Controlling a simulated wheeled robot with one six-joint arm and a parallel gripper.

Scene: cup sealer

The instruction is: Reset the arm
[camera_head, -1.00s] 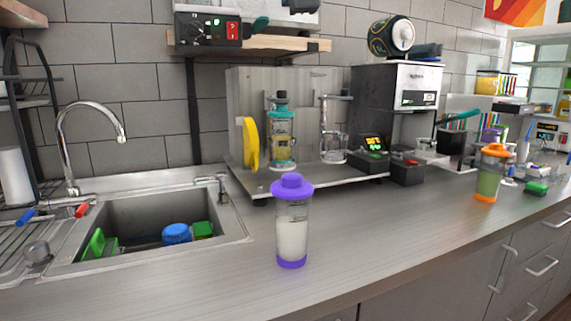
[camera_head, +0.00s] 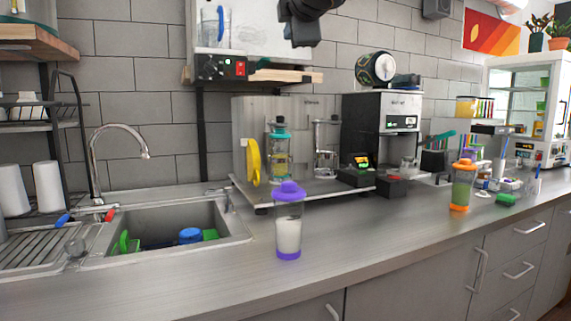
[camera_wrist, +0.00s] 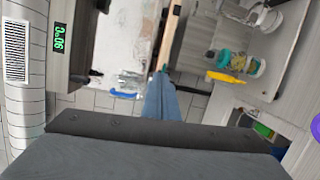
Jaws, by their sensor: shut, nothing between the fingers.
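My gripper (camera_wrist: 160,82) shows in the wrist view as a narrow blue-grey pair of fingers, shut and empty, above its broad dark body. In the head view a dark part of my arm hangs at the top centre, in front of the wall unit, high above the counter; the fingertips cannot be made out there. A clear cup with a purple lid and purple base (camera_head: 288,235) stands upright on the counter, well below and apart from my arm. It holds something white.
The steel counter (camera_head: 370,240) has free room around the cup. A sink (camera_head: 135,222) is at left. A black-and-silver machine (camera_head: 385,130) and an orange-lidded cup (camera_head: 462,186) are at right.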

